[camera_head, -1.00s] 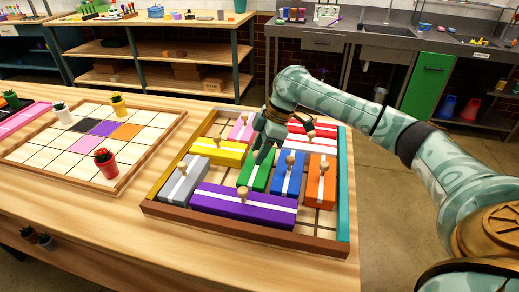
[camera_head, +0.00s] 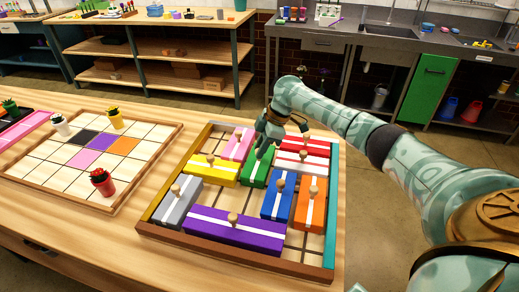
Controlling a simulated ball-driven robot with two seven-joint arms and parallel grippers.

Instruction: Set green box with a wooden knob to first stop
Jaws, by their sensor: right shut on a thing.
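The green box (camera_head: 257,171) with a white stripe lies in the framed tray (camera_head: 215,250), right of the yellow box (camera_head: 212,172) and left of the blue box (camera_head: 279,198). It reaches further back than the blue box. My right gripper (camera_head: 263,147) comes down from above at the back part of the green box and is shut on its wooden knob. The fingers hide the knob. My left gripper is out of view.
A purple box (camera_head: 232,230) lies along the front, with bare floor between it and the green box. Grey (camera_head: 178,204), pink (camera_head: 238,146), orange (camera_head: 312,207) and red (camera_head: 303,162) boxes crowd around. A board with flower pots stands left.

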